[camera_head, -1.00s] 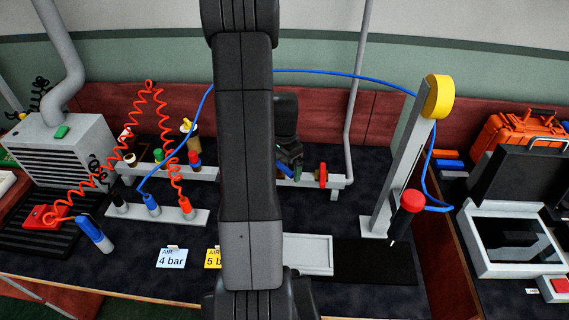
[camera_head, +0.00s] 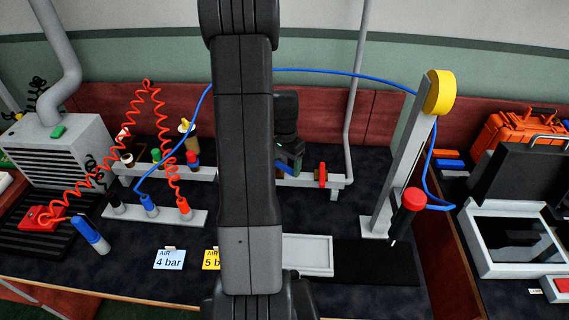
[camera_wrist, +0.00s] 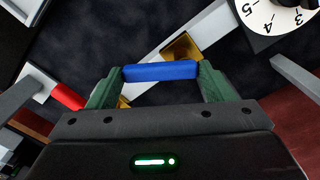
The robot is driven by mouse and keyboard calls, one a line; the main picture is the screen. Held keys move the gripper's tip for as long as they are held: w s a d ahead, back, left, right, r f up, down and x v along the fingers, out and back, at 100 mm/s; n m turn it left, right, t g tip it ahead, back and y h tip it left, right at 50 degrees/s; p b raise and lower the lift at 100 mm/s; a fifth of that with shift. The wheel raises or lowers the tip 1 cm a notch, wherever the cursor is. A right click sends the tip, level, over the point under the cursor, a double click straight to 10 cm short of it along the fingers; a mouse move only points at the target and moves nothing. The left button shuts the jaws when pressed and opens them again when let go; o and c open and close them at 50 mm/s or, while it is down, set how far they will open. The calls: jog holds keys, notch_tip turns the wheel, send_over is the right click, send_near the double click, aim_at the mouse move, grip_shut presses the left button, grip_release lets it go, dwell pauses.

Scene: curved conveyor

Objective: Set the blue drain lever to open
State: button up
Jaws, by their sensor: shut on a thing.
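The blue drain lever (camera_wrist: 160,71) lies across between the two green fingers of my gripper (camera_wrist: 162,76) in the wrist view. The fingers are closed on its two ends. The lever sits at a slant to the pale rail (camera_wrist: 212,30) beneath it, neither in line with it nor square across. A brass part (camera_wrist: 183,46) shows just beyond the lever. In the head view my gripper (camera_head: 291,160) is at the rail (camera_head: 315,180), partly behind my arm. The lever is mostly hidden there.
A white gauge dial (camera_wrist: 279,14) is near in the wrist view. A grey post with a yellow top (camera_head: 439,92) stands right. Coiled red hoses (camera_head: 165,140) hang left.

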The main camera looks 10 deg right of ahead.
aim_at(285, 166)
jog(key=o, duration=1.4)
jog(key=shift+r, duration=0.1)
notch_tip(285, 166, up, 14)
jog(key=b, duration=0.1)
jog(key=shift+f, duration=0.2)
notch_tip(285, 166, down, 14)
jog(key=shift+r+p, duration=0.1)
jog(key=shift+p, duration=0.55)
